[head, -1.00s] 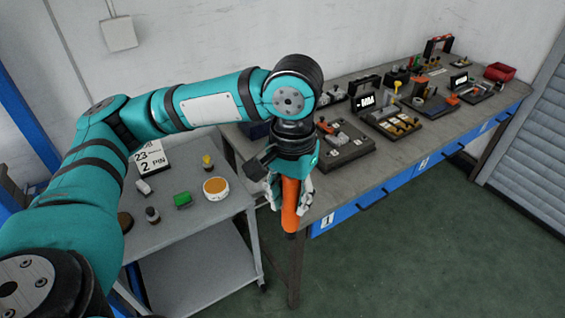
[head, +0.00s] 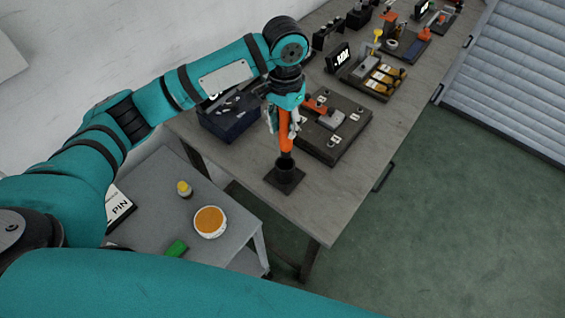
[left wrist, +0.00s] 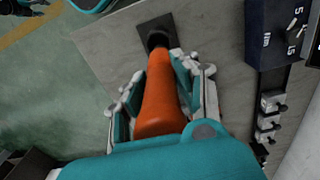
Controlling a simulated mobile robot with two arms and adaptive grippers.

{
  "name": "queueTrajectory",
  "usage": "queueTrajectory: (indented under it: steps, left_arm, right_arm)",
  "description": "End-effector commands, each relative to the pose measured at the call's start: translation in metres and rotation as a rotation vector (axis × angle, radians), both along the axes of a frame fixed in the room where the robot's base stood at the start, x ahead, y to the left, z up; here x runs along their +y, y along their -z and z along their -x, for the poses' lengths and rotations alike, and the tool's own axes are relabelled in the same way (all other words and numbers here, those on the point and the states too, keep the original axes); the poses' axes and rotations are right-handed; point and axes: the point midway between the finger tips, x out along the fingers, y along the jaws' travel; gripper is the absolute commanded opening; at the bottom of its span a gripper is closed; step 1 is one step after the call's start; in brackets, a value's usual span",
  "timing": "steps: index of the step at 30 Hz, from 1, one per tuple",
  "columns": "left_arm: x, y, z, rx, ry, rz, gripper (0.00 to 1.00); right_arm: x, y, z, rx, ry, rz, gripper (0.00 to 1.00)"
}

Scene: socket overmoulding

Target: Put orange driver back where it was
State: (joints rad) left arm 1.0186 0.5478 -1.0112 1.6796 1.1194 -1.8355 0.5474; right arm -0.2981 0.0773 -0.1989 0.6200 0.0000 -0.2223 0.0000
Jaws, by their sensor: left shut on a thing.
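The orange driver (head: 285,133) is upright in my left gripper (head: 283,122), tip down, over a small black holder with a square base (head: 285,178) on the workbench. The driver's lower end meets the holder's round cup; I cannot tell how deep it sits. In the left wrist view the orange handle (left wrist: 161,95) lies between the two fingers of the left gripper (left wrist: 160,90), which are closed on it. The holder's dark plate (left wrist: 155,33) shows beyond the handle. My right gripper is not in view.
A black fixture board (head: 333,135) is close on the right. More fixtures line the bench behind. A grey cart (head: 160,205) with a round orange-topped tub (head: 209,221) stands at front left. The bench corner is clear.

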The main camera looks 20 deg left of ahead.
Motion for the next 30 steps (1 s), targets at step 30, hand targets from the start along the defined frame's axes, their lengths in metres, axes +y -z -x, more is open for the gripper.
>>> queueTrajectory:
  steps: [30]
  left_arm:
    - [0.0, 0.098, -0.001, 0.001, 0.012, -0.004, 0.0]
  right_arm:
    - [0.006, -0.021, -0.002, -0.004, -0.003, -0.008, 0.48]
